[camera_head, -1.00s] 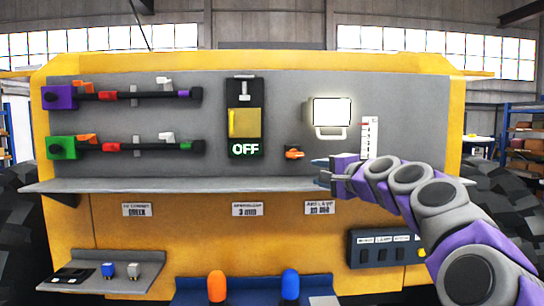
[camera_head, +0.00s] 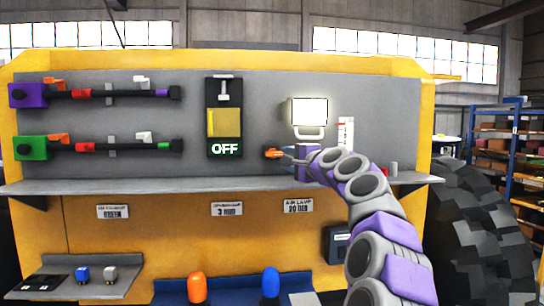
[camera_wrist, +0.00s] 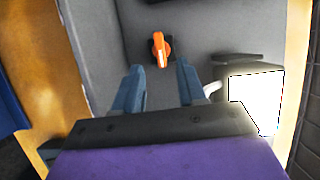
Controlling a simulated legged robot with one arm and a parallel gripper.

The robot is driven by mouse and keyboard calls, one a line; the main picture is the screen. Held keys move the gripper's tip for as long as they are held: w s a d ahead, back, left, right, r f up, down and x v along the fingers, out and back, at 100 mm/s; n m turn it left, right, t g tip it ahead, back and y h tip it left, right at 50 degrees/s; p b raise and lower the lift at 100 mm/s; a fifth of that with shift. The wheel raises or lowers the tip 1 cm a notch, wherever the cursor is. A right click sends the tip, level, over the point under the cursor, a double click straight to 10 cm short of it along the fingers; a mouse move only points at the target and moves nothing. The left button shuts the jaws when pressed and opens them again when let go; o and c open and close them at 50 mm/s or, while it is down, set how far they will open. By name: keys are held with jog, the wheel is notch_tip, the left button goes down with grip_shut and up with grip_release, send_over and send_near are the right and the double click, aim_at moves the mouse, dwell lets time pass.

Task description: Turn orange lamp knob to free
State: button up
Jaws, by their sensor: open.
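The orange lamp knob (camera_head: 273,153) sits on the grey panel, below and left of the lit white lamp (camera_head: 309,111). In the wrist view the knob (camera_wrist: 161,49) is an orange handle on a dark round base, its long side running roughly up and down in that picture. My gripper (camera_head: 292,157) is just right of the knob in the head view. In the wrist view my gripper (camera_wrist: 161,88) is open, its two blue-grey fingers apart, with the knob beyond the tips and lined up with the gap. I see no contact.
A grey shelf (camera_head: 220,185) runs below the knob. A white scale strip (camera_head: 346,133) and small cylinders stand behind my arm. The lamp (camera_wrist: 255,95) is close to my right finger in the wrist view.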

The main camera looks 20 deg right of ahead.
aim_at(276, 154)
jog(key=w, duration=0.1)
jog(key=w+d, duration=0.1)
jog(key=w, duration=0.1)
jog(key=shift+f, duration=0.15)
jog(key=shift+w+d+p, duration=0.25)
jog(key=shift+w+p, duration=0.2)
jog(key=shift+w, duration=0.2)
jog(key=shift+w+a+p, duration=0.45)
jog(key=shift+w+a, duration=0.05)
jog(key=shift+w, duration=0.3)
jog(key=shift+w+a+p, duration=0.4)
jog(key=shift+w+a, duration=0.1)
jog(key=shift+w, duration=0.3)
jog(key=shift+w+d+p, duration=0.1)
jog(key=shift+w+p, duration=0.55)
jog(key=shift+w, duration=0.15)
jog(key=shift+w+d+p, duration=0.4)
jog(key=shift+w+p, duration=0.05)
jog(key=shift+w, duration=0.1)
jog(key=shift+w+a, duration=0.15)
jog(key=shift+a, duration=0.35)
jog(key=shift+d, duration=0.1)
jog(key=c, duration=0.7)
